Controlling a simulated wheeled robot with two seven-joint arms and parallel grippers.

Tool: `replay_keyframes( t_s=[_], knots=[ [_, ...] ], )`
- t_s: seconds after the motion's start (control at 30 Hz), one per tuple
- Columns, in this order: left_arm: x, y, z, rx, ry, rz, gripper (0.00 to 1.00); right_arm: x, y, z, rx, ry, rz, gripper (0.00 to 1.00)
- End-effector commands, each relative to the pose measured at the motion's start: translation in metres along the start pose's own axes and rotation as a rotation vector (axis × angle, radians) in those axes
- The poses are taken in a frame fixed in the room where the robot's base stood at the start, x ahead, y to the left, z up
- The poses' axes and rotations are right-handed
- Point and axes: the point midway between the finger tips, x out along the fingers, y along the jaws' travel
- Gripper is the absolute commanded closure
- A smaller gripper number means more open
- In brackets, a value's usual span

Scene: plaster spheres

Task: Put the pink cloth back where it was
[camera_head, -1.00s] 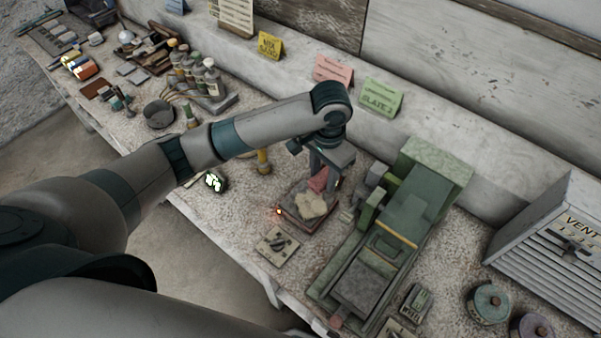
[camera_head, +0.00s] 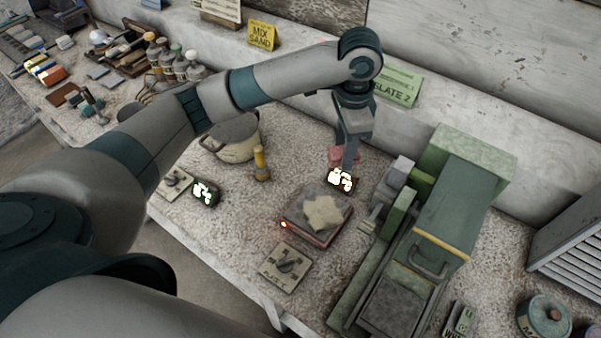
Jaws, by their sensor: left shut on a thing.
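The pink cloth (camera_head: 338,156) is bunched at the fingertips of my left gripper (camera_head: 349,158), which is shut on it. The gripper points down over the bench, just behind a small lit display (camera_head: 341,180). I cannot tell whether the cloth touches the bench. Part of the cloth is hidden by the fingers. A dark square plate (camera_head: 303,235) with a beige crumpled piece (camera_head: 323,213) on it lies in front of the display. My right gripper is not in view.
A green machine (camera_head: 445,205) stands to the right of the plate. A round pot (camera_head: 237,143) and a yellow-topped post (camera_head: 261,165) stand to the left. A switch plate (camera_head: 287,266) lies in front. A green sign (camera_head: 398,88) leans behind the gripper.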

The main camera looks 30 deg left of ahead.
Motion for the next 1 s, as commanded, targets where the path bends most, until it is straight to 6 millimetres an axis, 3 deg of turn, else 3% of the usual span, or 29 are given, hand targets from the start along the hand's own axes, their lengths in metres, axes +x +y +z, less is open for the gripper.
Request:
replay_keyframes(
  t_s=[0.47,1.0],
  knots=[
    [0.007,-0.008,0.011,-0.003,-0.001,0.001,0.83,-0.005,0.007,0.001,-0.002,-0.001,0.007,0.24],
    [0.061,-0.061,0.085,-0.005,-0.003,0.001,0.83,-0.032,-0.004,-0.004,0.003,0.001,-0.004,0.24]
  ],
)
